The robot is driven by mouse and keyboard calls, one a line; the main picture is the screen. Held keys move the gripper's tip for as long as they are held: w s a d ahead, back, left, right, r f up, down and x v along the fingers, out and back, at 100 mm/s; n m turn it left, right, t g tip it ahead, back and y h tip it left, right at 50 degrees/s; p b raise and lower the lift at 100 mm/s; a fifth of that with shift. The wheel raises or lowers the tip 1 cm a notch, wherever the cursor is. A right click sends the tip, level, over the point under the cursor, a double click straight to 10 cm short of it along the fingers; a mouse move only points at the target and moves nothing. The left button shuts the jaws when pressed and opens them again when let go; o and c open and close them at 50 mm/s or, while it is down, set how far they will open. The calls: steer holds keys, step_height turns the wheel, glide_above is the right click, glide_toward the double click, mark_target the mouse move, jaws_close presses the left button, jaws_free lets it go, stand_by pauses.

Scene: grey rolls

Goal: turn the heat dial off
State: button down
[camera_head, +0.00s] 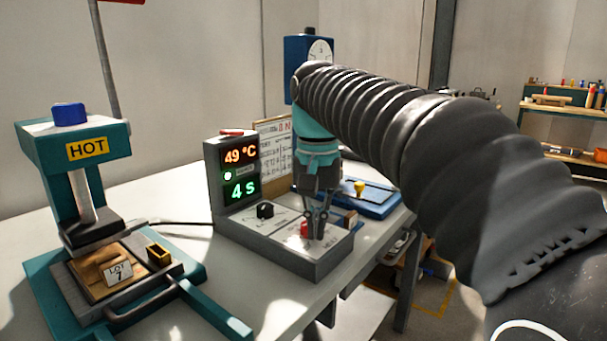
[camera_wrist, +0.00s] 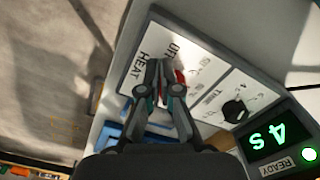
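The grey control box (camera_head: 283,252) stands on the table with a sloped white top panel. The heat dial (camera_head: 304,229) is the red knob on its right part. In the wrist view the red dial (camera_wrist: 181,78) shows beside my fingers, partly hidden by them, near the words HEAT and OFF. Where its pointer stands cannot be read. My gripper (camera_head: 317,237) points down just right of the dial; its fingertips (camera_wrist: 157,63) are close together, with nothing visible between them. Whether they touch the dial is unclear.
A black time dial (camera_head: 265,210) sits on the same panel. The display (camera_head: 240,169) reads 49 °C and 4 s. A teal press (camera_head: 75,145) marked HOT stands left. A blue tray (camera_head: 372,203) with a yellow knob lies behind the box.

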steer(key=shift+d, duration=0.1)
steer(key=shift+s, duration=0.25)
step_height(320, 180, up, 6)
stand_by(0.6)
steer(key=shift+w+a+f+b, duration=0.15)
steer(key=shift+a+f+b, duration=0.35)
steer(key=shift+f, duration=0.5)
steer(key=shift+w+a+f+b, duration=0.15)
steer(key=shift+a+f+b, duration=0.4)
steer(key=shift+f, duration=0.5)
steer(key=shift+w+a+f+b, duration=0.15)
steer(key=shift+a+f+b, duration=0.2)
steer(key=shift+f+b, duration=0.45)
steer(key=shift+f, duration=0.2)
steer(key=shift+d+r+p, duration=0.15)
steer(key=shift+d+p, duration=0.15)
steer(key=shift+p, duration=0.45)
steer(key=shift+s+d+p, duration=0.15)
steer(key=shift+d+p, duration=0.6)
steer(key=shift+p, duration=0.3)
